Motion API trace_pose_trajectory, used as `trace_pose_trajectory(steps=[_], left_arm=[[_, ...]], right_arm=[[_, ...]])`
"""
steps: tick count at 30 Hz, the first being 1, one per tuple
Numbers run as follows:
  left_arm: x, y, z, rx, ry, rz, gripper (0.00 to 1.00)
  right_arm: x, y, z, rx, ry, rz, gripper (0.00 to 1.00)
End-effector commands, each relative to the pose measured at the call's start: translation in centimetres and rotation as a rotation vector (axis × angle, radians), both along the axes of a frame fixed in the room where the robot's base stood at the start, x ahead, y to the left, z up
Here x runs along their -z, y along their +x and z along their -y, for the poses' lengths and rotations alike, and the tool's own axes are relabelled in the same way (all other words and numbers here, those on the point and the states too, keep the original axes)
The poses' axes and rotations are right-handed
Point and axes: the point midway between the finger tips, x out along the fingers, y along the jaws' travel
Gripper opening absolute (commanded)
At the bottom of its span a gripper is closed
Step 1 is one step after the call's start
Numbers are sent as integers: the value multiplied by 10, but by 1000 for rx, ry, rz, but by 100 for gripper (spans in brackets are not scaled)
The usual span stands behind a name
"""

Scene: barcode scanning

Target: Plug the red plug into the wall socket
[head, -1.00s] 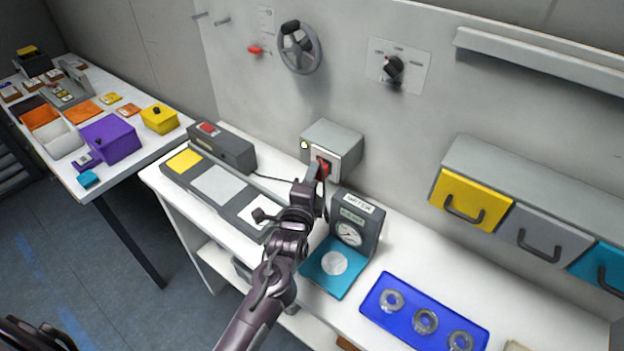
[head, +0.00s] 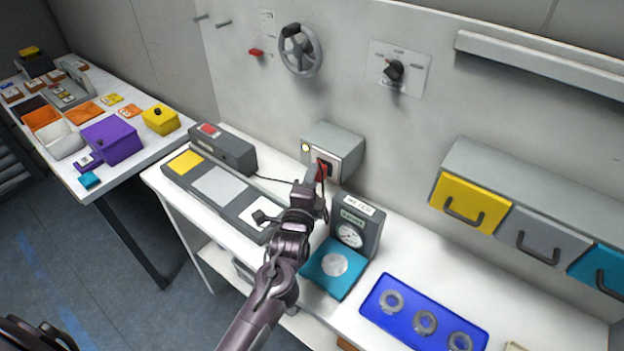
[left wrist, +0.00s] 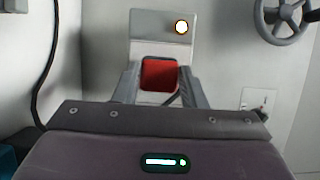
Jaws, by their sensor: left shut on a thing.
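The wall socket (head: 346,153) is a grey box with a pale front plate on the back panel. My left gripper (head: 317,178) is at the front of the socket, shut on the red plug (head: 321,172). In the left wrist view the red plug (left wrist: 160,74) sits between both fingers, lined up with the box. The fingers partly hide the plug, and I cannot tell how deep it sits. My right gripper is not in view.
A dark cord runs along the bench from a grey unit (head: 222,149). A meter (head: 355,228) stands close to the right of my left arm. A blue tray (head: 372,322) with rings lies at front right. A handwheel (head: 299,50) is above the socket.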

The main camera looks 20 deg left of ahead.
Motion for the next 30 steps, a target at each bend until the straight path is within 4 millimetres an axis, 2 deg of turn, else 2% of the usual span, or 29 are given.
trace_pose_trajectory(steps=[30], left_arm=[[-1,0,1,0,0,1,17]], right_arm=[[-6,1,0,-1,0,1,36]])
